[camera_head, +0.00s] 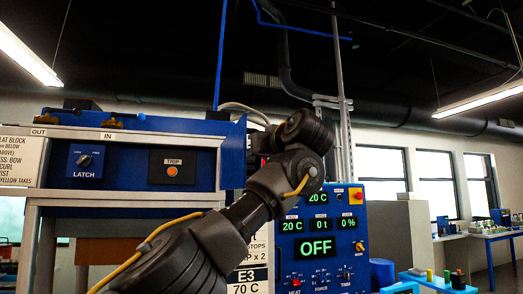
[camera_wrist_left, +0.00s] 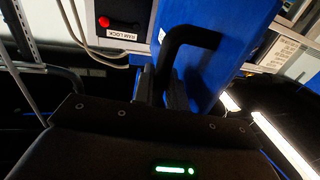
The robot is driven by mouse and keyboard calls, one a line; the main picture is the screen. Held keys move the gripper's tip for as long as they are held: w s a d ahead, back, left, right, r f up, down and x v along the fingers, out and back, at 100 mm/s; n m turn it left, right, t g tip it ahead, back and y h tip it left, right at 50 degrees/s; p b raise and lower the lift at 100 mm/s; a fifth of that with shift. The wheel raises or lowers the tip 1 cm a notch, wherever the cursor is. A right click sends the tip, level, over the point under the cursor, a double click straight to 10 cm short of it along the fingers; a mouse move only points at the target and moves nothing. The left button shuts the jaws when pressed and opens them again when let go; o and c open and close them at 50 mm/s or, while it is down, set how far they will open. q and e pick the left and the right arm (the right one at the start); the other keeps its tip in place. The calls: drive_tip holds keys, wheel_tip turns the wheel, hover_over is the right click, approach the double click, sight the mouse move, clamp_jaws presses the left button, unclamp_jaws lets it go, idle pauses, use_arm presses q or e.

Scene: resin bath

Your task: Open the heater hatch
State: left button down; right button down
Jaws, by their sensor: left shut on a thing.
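In the left wrist view a black bar handle (camera_wrist_left: 186,34) stands out from a blue panel (camera_wrist_left: 228,62), which looks like the heater hatch. My left gripper (camera_wrist_left: 161,88) is shut on the lower leg of the handle, with its two dark fingers on either side of it. In the head view my left arm rises from the bottom across the middle, and its dark wrist hides the handle and the fingertips. I cannot tell whether the hatch stands open. My right gripper is in neither view.
A box labelled RAM LOCK with a red button (camera_wrist_left: 104,22) sits close beside the handle. The blue machine front with LATCH and TRIP controls (camera_head: 130,166) is left of my arm. A blue control panel reading OFF (camera_head: 340,222) stands close on the right.

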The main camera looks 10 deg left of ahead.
use_arm(q)
drive_tip(key=shift+w+d, duration=0.1)
idle(0.4)
drive_tip(key=c, duration=1.8)
unclamp_jaws()
drive_tip(key=shift+s+d+f, duration=0.1)
drive_tip(key=shift+s+d, duration=0.1)
drive_tip(key=b+v, duration=0.4)
drive_tip(key=v, duration=0.6)
drive_tip(key=shift+d, duration=0.15)
